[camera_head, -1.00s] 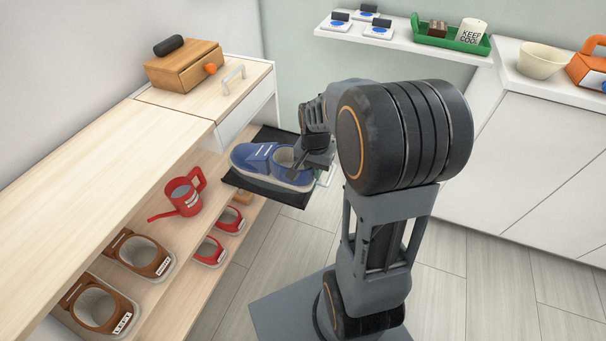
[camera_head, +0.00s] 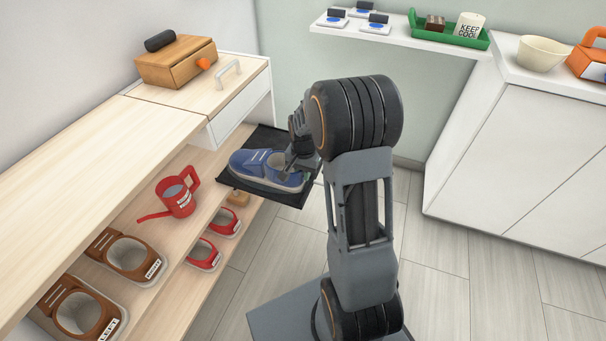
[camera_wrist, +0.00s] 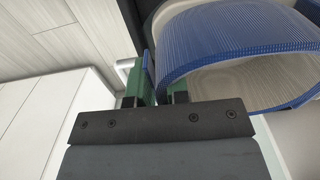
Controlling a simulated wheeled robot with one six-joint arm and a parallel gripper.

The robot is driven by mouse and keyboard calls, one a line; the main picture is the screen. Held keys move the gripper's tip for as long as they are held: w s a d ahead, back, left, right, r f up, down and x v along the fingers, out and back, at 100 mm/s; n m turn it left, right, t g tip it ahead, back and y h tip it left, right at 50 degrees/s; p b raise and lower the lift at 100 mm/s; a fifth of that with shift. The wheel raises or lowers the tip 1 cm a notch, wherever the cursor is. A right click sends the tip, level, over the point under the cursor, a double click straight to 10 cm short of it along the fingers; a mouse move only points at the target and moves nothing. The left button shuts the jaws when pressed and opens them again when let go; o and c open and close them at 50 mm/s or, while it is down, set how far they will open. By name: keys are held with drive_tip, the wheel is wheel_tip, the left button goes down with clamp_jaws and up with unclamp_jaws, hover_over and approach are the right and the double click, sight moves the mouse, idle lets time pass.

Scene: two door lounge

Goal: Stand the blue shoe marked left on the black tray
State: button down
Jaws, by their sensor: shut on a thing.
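The blue shoe (camera_head: 262,168) is upright over the black tray (camera_head: 294,199), its toe towards the left. My gripper (camera_head: 296,166) is at the shoe's heel end on the right. In the wrist view, my gripper's green-padded fingers (camera_wrist: 160,88) are shut on the rim of the blue shoe (camera_wrist: 215,45), one finger inside the opening and one outside. The black tray shows around the shoe in the head view. I cannot tell whether the sole touches it. The shoe's left or right mark is not readable.
A wooden box (camera_head: 177,62) with an orange knob sits on the counter. Floor at right is clear.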

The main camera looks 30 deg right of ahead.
drive_tip(key=shift+f, duration=0.1)
drive_tip(key=c, duration=1.1)
unclamp_jaws()
wheel_tip(320, 180, up, 12)
drive_tip(key=p, duration=0.4)
drive_tip(key=shift+f, duration=0.25)
drive_tip(key=s+a+r+n+t, duration=0.1)
drive_tip(key=s+a+r+n, duration=0.2)
drive_tip(key=s, duration=0.5)
drive_tip(key=s+a+r+n+t, duration=0.1)
drive_tip(key=s+a+r+n, duration=0.2)
drive_tip(key=s+a+n, duration=0.3)
drive_tip(key=shift+s+a+t, duration=0.2)
drive_tip(key=shift+s+t, duration=0.2)
drive_tip(key=shift+s, duration=0.55)
drive_tip(key=shift+r, duration=0.1)
